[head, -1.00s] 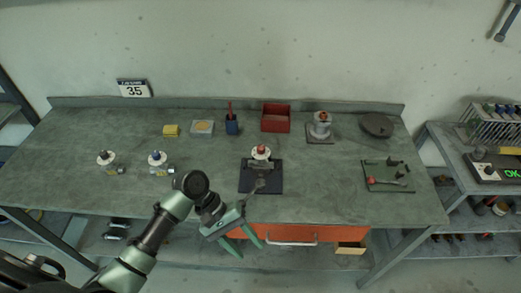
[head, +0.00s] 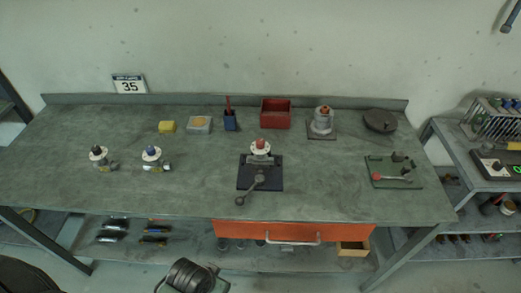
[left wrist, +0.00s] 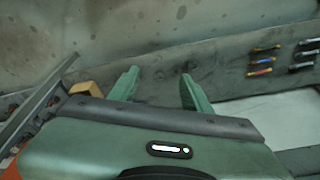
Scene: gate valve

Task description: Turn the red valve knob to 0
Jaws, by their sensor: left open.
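A red knob (head: 261,143) sits on a white round dial of a valve at the middle of the bench. The valve stands at a black base plate (head: 245,182), with a grey lever (head: 257,183) in front of it. The dial marks are too small to read. My left gripper (left wrist: 160,92) shows in the left wrist view with its two green fingers apart and nothing between them. In the head view only a part of my arm shows at the bottom edge, well below the bench top. My right gripper is not in view.
Two more valves, with a black knob (head: 97,150) and a blue knob (head: 151,151), stand at left. A red-topped grey fixture (head: 322,121), red bin (head: 276,114) and green plate (head: 410,182) are on the bench. An orange drawer (head: 235,231) hangs below its front edge.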

